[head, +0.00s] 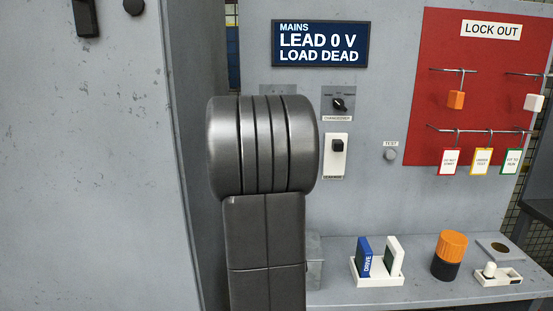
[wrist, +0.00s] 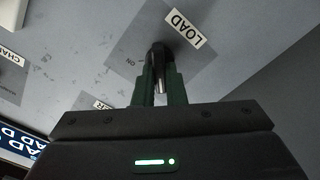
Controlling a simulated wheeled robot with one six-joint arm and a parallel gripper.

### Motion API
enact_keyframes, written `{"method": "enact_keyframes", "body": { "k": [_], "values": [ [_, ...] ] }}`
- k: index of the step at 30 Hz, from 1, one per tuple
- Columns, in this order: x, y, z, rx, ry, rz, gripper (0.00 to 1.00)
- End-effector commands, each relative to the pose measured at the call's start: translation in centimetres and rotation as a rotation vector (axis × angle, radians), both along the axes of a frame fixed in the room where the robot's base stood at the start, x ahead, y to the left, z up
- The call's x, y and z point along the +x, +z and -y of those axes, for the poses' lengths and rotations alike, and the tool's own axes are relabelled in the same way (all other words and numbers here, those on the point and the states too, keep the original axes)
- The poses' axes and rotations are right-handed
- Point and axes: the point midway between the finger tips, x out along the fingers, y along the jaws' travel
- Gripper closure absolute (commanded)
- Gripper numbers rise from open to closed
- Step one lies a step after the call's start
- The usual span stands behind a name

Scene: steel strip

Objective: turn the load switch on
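The load switch (wrist: 159,55) is in the wrist view, a dark knob with a bright metal handle on a grey plate, under a white LOAD label (wrist: 185,28). A small ON mark is to its left; the exact lever position is hard to read. My gripper (wrist: 160,85) has its two green fingers close together on either side of the handle and appears shut on it. In the head view my arm hides the switch and the gripper. The mains display (head: 320,43) reads LEAD 0 V, LOAD DEAD.
A changeover switch (head: 338,104), a breaker switch (head: 336,155) and a test button (head: 390,154) are right of my arm. A red lock-out board (head: 480,110) holds tags. On the shelf (head: 410,293) are a tray of cards (head: 377,279) and an orange-topped cylinder (head: 449,257).

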Motion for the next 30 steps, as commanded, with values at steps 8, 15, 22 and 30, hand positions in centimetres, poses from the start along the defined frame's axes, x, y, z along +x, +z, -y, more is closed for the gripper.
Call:
{"method": "enact_keyframes", "body": {
  "k": [8,15,22,30],
  "values": [
    [-0.02,-0.08,0.01,0.029,0.0,0.0,1.0],
    [-0.02,-0.23,0.06,0.154,0.0,0.0,1.0],
    [-0.04,-0.2,0.16,0.355,0.001,0.001,1.0],
    [-0.03,-0.18,0.27,0.614,0.0,-0.001,1.0]
  ]
}}
